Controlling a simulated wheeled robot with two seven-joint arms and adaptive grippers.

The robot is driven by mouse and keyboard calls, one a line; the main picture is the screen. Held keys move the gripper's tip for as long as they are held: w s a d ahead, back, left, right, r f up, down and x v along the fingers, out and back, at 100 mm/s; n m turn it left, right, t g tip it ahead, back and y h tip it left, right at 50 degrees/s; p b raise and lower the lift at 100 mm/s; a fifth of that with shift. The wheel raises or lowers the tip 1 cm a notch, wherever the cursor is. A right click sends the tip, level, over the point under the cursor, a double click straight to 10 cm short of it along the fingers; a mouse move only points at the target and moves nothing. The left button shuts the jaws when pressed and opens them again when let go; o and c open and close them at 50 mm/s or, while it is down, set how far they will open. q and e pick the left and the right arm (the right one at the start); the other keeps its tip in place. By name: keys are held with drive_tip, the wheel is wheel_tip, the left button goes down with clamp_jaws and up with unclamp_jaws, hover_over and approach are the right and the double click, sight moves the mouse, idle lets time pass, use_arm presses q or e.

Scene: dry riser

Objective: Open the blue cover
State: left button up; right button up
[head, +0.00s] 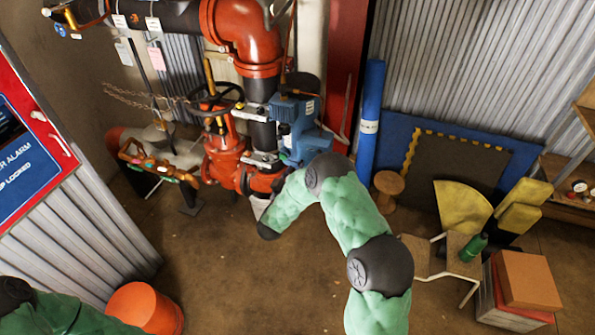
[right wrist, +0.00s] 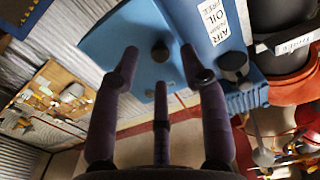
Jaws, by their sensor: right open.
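The blue cover (right wrist: 115,38) fills the top middle of the right wrist view as a flat blue panel with a small dark round knob (right wrist: 160,50). In the head view a blue housing (head: 308,143) sits on the red pipework, partly behind my right arm. My right gripper (right wrist: 160,62) is open, its fingers spread towards the panel. The knob appears between the fingertips; I cannot tell whether they touch it. In the head view the right fingers are not clearly visible. Of my left arm only a part shows at the lower left, without its gripper.
Red pipes and valves (head: 225,160) with a black handwheel (head: 215,100) stand beside the housing. A blue roll (head: 371,115) leans on the corrugated wall. An orange bucket (head: 147,308) is at lower left.

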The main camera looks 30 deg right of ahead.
drive_tip(key=shift+x, duration=1.15)
clamp_jaws()
drive_tip(key=shift+s, duration=0.15)
